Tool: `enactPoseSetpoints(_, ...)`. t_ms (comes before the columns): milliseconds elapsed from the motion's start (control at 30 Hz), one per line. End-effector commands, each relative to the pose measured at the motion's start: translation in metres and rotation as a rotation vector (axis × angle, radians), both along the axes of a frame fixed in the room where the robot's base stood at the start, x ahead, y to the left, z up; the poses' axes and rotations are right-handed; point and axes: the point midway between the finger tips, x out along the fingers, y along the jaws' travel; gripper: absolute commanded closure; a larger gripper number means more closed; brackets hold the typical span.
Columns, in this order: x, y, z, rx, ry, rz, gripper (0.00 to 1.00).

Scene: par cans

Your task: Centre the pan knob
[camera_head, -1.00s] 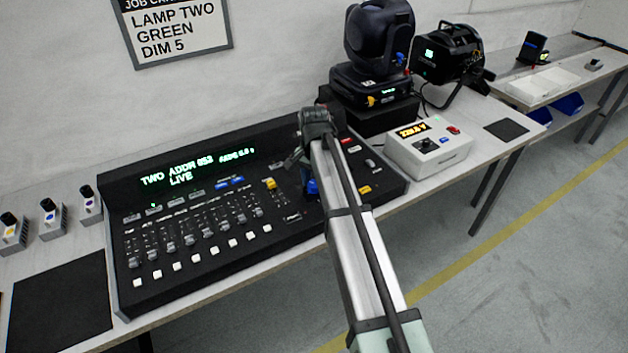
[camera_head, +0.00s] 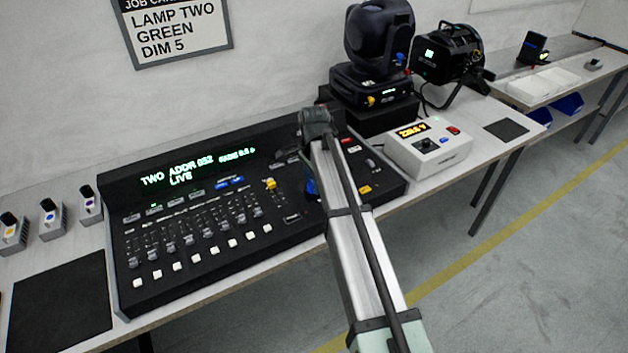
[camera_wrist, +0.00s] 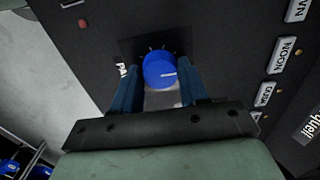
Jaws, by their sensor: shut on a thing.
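The pan knob is a round blue knob (camera_wrist: 160,70) with a pale pointer line on its top, set on the black lighting desk (camera_head: 200,290). In the wrist view the pointer line runs from the knob's middle towards the right. My gripper (camera_wrist: 160,88) has its two blue fingers on either side of the knob, shut on it. In the head view my gripper (camera_head: 312,186) is at the right part of the desk, and my arm hides most of the knob. The desk display (camera_head: 183,170) reads TWO, an ADDR number and LIVE.
Sliders and white buttons (camera_head: 201,257) fill the desk's left part. A moving-head lamp (camera_head: 380,45) stands behind on a black box. A second lamp (camera_head: 447,55) and a white meter box (camera_head: 428,147) stand to the right. A black mat (camera_head: 60,305) lies at the left.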

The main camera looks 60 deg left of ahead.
Motion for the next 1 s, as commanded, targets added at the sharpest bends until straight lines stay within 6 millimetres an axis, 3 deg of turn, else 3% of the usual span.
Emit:
enactPoseSetpoints(300,0.0,0.0,0.0,0.001,-0.001,0.0,0.87)
enactPoseSetpoints(333,0.0,0.0,0.0,0.001,-0.001,0.0,0.54)
enactPoseSetpoints(567,0.0,0.0,0.0,0.0,0.0,0.0,0.31)
enactPoseSetpoints(833,0.0,0.0,0.001,0.0,0.0,0.001,0.31)
enactPoseSetpoints(1000,0.0,0.0,0.013,0.001,0.0,0.001,0.31)
